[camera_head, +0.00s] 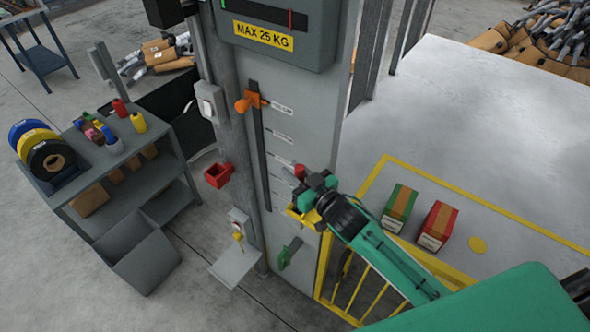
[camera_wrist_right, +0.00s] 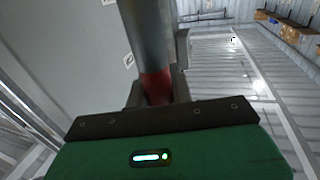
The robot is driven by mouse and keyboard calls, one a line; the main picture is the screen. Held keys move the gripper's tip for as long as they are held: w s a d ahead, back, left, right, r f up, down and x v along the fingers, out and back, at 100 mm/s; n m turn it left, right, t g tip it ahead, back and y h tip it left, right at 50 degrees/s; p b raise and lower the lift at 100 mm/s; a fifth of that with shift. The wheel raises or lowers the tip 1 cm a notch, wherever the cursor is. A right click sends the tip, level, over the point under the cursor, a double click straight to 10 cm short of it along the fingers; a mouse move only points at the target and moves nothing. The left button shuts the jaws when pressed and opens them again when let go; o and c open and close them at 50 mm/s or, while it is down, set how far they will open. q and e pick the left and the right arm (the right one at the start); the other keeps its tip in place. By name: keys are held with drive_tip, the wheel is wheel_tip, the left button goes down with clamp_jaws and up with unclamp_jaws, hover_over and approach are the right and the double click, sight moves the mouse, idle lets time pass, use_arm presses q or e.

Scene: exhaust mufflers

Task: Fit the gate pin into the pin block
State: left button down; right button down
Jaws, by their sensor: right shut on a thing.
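My right gripper (camera_head: 312,190) is at the front of the grey column, low down near its right edge. In the right wrist view, its fingers (camera_wrist_right: 157,92) are closed around a grey cylinder with a red band (camera_wrist_right: 148,40), which looks like the gate pin. In the head view only a small red part (camera_head: 300,171) shows beside the fingers. A yellow bracket (camera_head: 303,216), possibly the pin block, is just below the gripper and partly covered by it. I cannot tell whether the pin touches it. My left gripper is not in view.
The grey column (camera_head: 295,130) has a slot with an orange lever (camera_head: 251,101). A red holder (camera_head: 218,175) and a small shelf (camera_head: 235,264) are to the left. A green handle (camera_head: 288,254) is below. A yellow gate (camera_head: 368,292) and two boxes (camera_head: 398,207) (camera_head: 437,226) are to the right.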

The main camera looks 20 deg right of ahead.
drive_tip(key=shift+f+b, duration=2.4)
drive_tip(key=shift+f, duration=1.5)
drive_tip(key=shift+w+f+b, duration=0.1)
drive_tip(key=shift+f+b, duration=0.3)
drive_tip(key=shift+f, duration=0.35)
drive_tip(key=c, duration=1.1)
unclamp_jaws()
drive_tip(key=shift+c, duration=0.2)
drive_tip(key=shift+s+d+f+b, duration=0.2)
drive_tip(key=shift+s+b, duration=0.15)
drive_tip(key=shift+s, duration=0.25)
drive_tip(key=b+v, duration=0.3)
drive_tip(key=v, duration=0.6)
drive_tip(key=shift+s+d+r+b, duration=0.1)
drive_tip(key=shift+s+b, duration=0.1)
drive_tip(key=shift+b, duration=0.2)
drive_tip(key=shift+s+d+r, duration=0.15)
drive_tip(key=shift+s+d, duration=0.15)
drive_tip(key=shift+s, duration=0.35)
